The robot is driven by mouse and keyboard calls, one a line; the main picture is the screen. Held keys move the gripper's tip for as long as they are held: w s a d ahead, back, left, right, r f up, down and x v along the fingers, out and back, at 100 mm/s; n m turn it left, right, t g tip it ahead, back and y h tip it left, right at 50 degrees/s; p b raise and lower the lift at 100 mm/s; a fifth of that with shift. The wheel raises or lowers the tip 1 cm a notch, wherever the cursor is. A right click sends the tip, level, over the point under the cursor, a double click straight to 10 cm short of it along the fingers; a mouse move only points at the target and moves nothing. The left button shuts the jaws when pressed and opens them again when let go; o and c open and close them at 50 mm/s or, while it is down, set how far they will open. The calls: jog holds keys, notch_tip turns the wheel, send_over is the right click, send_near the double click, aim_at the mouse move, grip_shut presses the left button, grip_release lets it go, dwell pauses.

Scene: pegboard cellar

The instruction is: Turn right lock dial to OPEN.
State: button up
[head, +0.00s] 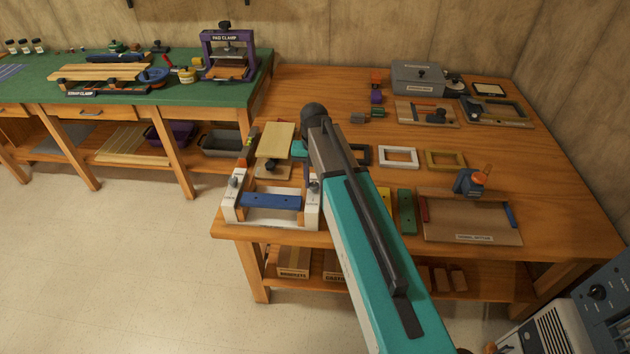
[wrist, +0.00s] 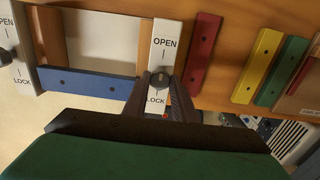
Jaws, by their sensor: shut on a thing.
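The right lock dial (wrist: 159,79) is a small dark knob on a white plate (wrist: 165,32), with OPEN printed above it and LOCK below it in the wrist view. My gripper (wrist: 158,90) is shut on this dial, with its dark fingers covering much of it. The dial's exact pointing direction is hard to tell. In the head view the right plate (head: 312,208) stands at the right end of the fixture, partly behind my arm. The left lock dial (wrist: 5,56) is at the wrist view's left edge, on a similar white plate (wrist: 21,72).
A blue bar (head: 270,201) spans between the two white plates. Red (wrist: 202,52), yellow (wrist: 257,66) and green (wrist: 278,76) strips lie to the right. The bench's front edge (head: 240,235) is close to the fixture.

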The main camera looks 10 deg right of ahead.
aim_at(314, 185)
jog(key=shift+s+a+f, duration=0.1)
jog(key=shift+s, duration=0.1)
jog(key=o, duration=1)
jog(key=shift+o, duration=0.2)
jog(key=shift+w+r, duration=0.1)
jog(key=shift+r, duration=0.1)
notch_tip(314, 185, up, 14)
jog(key=b, duration=0.2)
jog(key=shift+f+b, duration=0.2)
jog(key=shift+b, duration=0.15)
